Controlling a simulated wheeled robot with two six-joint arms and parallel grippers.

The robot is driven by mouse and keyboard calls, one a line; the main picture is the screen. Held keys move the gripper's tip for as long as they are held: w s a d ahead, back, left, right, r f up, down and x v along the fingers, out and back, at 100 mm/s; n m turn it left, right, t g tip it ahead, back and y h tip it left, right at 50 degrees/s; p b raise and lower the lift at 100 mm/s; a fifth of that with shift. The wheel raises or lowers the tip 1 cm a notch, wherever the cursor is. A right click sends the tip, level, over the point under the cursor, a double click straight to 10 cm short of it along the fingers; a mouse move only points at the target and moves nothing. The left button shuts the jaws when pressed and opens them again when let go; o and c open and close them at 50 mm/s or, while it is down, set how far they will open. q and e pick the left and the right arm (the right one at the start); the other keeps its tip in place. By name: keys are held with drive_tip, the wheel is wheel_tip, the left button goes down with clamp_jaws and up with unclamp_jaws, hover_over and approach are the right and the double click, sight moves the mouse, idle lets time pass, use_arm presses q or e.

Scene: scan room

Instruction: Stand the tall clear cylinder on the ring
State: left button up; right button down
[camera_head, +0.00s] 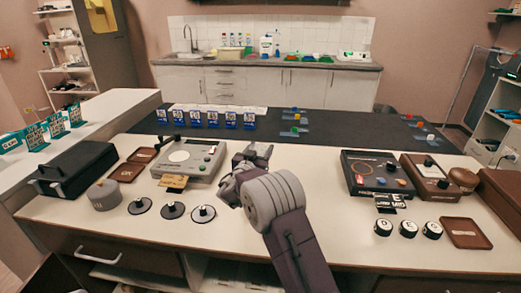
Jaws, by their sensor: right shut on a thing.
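My right gripper (257,153) is raised over the middle of the counter, just right of a grey device. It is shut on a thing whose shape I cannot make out. I cannot make out the tall clear cylinder anywhere in the head view. The grey device (206,163) has a pale round plate (179,156) on top. A dark box (360,186) at the right has a thin orange ring-like outline on its top. I cannot tell which of these is the ring. My left gripper is not in view.
Three black discs with knobs (172,210) lie in front of the grey device. A grey round pot (103,193) and a black case (72,168) stand at the left. Three lettered round pieces (408,228) and a brown tray (466,233) are at the right. The counter centre is mostly free.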

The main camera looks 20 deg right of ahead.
drive_tip(key=shift+f+b, duration=0.1)
drive_tip(key=shift+b, duration=0.2)
drive_tip(key=c, duration=0.6)
unclamp_jaws()
drive_tip(key=shift+o, duration=0.2)
